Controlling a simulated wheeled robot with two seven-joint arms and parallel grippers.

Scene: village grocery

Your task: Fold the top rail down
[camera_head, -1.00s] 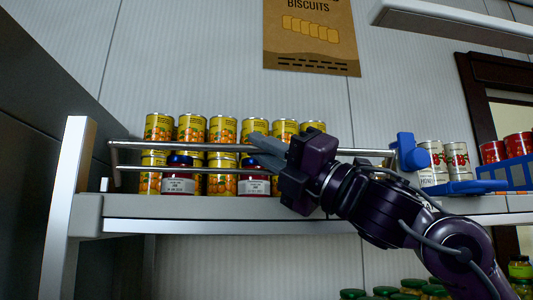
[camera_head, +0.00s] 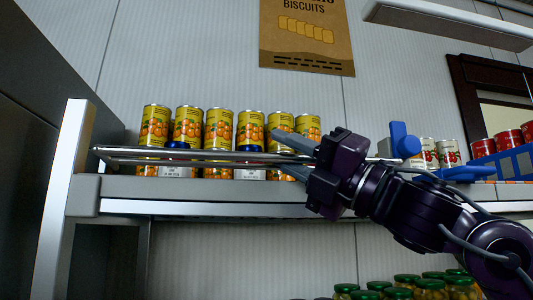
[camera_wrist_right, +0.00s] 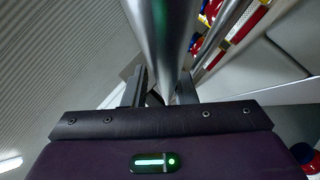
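The metal top rail (camera_head: 215,152) runs across the front of the shelf, with a second, lower bar (camera_head: 130,161) close beneath it. In the head view the two bars nearly overlap. My right gripper (camera_head: 277,152) is at the right part of the rail with its fingers apart, one above and one below the bars. In the right wrist view the rail (camera_wrist_right: 160,40) passes between the two spread fingers (camera_wrist_right: 160,90). I cannot tell whether a finger touches it. A blue bracket (camera_head: 403,142) stands at the rail's right end. My left gripper is not in view.
Green-lidded jars (camera_head: 405,283) stand below. A biscuits poster (camera_head: 307,40) hangs above.

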